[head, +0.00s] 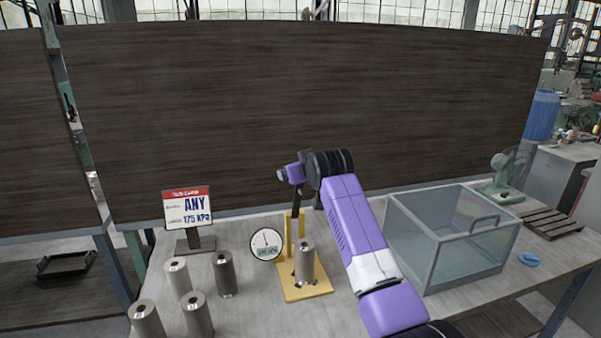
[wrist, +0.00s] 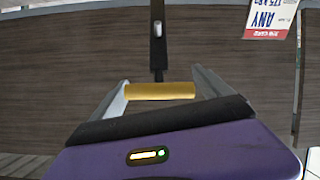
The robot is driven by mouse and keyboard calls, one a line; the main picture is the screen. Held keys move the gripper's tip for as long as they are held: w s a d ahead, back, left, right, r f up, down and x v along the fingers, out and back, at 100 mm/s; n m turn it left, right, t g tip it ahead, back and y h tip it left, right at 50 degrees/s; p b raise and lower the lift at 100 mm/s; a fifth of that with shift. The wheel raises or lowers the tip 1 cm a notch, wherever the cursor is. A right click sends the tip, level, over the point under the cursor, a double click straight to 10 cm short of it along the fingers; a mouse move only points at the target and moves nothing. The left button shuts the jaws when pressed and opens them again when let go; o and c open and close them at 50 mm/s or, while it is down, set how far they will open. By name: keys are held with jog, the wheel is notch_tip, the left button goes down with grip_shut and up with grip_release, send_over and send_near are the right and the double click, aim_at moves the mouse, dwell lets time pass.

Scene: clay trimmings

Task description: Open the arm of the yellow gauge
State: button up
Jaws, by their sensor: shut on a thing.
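The yellow gauge stands on the table, with a yellow base plate (head: 318,289), an upright yellow post (head: 301,224) and a round white dial (head: 266,244) at its left. A grey clay cylinder (head: 304,262) stands upright on the base. The gauge's black arm (head: 296,203) rises steeply above the post; it also shows in the wrist view (wrist: 157,38). My gripper (wrist: 160,88) is shut on the yellow handle (wrist: 160,91) at the arm's end, one finger on each side. In the head view my purple gripper (head: 291,173) is above the gauge; its fingertips are hard to make out.
Several grey cylinders (head: 224,273) stand at the left, near a sign (head: 188,208) reading "ANY 175 KPA". A clear box (head: 440,240) is at the right, with a wooden slatted rack (head: 550,223) and a small fan (head: 502,178) beyond. A dark panel (head: 300,100) stands behind.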

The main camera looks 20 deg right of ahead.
jog(key=shift+w+d+f, duration=0.1)
jog(key=shift+f, duration=0.15)
jog(key=o, duration=1.8)
jog(key=shift+r, duration=0.1)
jog(key=shift+s+r, duration=0.1)
jog(key=shift+s, duration=0.1)
jog(key=b+v, duration=0.1)
jog(key=v, duration=0.6)
jog(key=shift+s+b, duration=0.15)
jog(key=shift+b, duration=0.15)
